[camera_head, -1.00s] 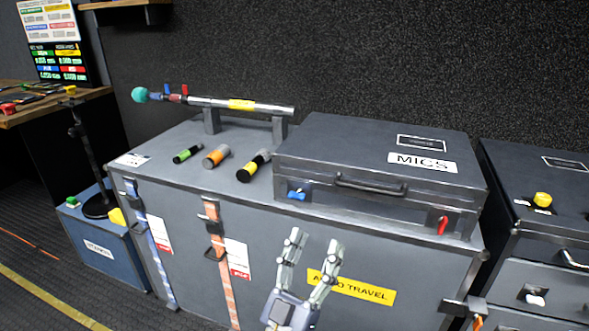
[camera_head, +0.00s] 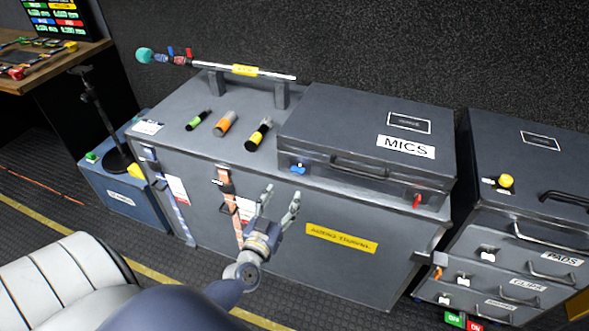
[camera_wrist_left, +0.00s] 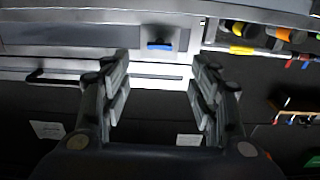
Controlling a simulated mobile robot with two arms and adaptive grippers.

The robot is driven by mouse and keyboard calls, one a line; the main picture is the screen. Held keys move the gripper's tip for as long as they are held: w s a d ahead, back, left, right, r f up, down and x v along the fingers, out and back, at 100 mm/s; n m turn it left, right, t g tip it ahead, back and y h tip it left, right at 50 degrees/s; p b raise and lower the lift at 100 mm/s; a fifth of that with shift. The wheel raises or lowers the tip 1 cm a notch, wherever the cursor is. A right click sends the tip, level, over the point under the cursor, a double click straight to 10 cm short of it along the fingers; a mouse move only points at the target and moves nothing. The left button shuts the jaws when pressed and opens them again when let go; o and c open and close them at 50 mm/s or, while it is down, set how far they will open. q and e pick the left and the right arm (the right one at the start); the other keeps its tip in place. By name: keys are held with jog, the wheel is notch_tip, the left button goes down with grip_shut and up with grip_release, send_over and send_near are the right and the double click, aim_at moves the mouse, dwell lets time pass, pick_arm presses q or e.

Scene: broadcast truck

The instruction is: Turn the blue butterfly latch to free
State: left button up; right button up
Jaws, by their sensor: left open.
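The blue butterfly latch (camera_head: 297,168) is on the front left of the grey MICS case (camera_head: 360,125). In the left wrist view the blue latch (camera_wrist_left: 160,45) shows beyond the fingertips, centred between them. My left gripper (camera_head: 281,194) is open and empty in front of the larger trunk, a little below and left of the latch in the head view, with its fingers pointing up towards it. In the left wrist view its two fingers (camera_wrist_left: 161,75) stand wide apart, not touching the latch. My right gripper is not in view.
A red latch (camera_head: 417,201) is at the case's front right, with a handle (camera_head: 360,165) between the latches. The case rests on a large grey trunk (camera_head: 330,270). Several microphones (camera_head: 227,122) and a boom pole (camera_head: 243,70) lie left of the case. Drawers (camera_head: 520,250) stand at right.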

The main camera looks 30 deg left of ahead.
aim_at(296, 172)
pick_arm(q)
jog(key=x, duration=1)
jog(key=shift+d, duration=0.1)
jog(key=c, duration=1.1)
